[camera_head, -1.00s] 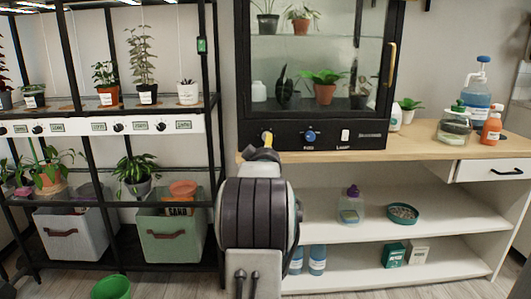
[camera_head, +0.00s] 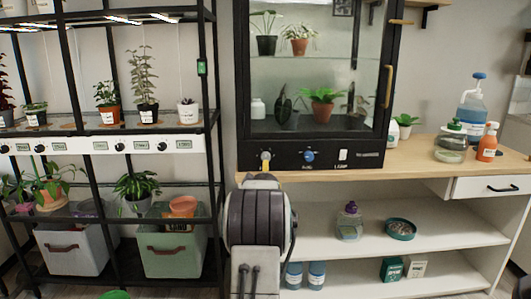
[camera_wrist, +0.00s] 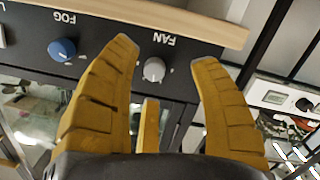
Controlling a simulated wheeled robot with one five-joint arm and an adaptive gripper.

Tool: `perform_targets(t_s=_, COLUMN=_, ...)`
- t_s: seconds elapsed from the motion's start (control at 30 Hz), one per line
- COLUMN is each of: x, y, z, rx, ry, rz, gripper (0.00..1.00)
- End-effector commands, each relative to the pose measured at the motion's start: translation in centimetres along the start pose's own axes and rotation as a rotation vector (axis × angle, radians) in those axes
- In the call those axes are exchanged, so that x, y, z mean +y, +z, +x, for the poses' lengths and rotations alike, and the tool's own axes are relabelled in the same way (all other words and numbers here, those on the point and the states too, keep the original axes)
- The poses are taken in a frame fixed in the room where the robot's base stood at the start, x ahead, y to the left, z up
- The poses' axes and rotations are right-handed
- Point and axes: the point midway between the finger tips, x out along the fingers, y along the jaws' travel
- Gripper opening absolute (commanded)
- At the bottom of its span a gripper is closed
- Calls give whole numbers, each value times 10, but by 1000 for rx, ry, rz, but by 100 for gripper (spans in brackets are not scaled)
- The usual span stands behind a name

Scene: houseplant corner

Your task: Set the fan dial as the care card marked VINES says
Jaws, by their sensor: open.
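The fan dial (camera_wrist: 154,69) is a pale grey knob under the word FAN, which appears upside down in the wrist view. In the head view it is the pale knob (camera_head: 265,157) at the left of the black cabinet's front panel. My gripper (camera_wrist: 161,54) is open, with its yellow fingers on either side of the dial in the wrist view. It holds nothing, and I cannot tell whether a finger touches the dial. In the head view my arm hides most of the gripper. I cannot make out a care card marked VINES.
A blue fog dial (camera_wrist: 62,50) sits beside the fan dial, near one finger. A white switch (camera_head: 343,155) is further right on the panel. The wooden counter edge (camera_wrist: 190,22) runs close along the panel. A plant rack (camera_head: 100,146) stands at the left.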

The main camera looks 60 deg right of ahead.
Motion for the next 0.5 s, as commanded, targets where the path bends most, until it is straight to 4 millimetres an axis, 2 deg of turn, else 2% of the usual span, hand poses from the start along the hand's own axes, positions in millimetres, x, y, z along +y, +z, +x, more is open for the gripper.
perform_targets(t_s=0.2, x=2, y=-5, z=8, rx=25, ry=21, rz=-408, gripper=56)
perform_targets(t_s=0.5, x=11, y=-21, z=10, rx=48, ry=76, rz=-1049, gripper=56)
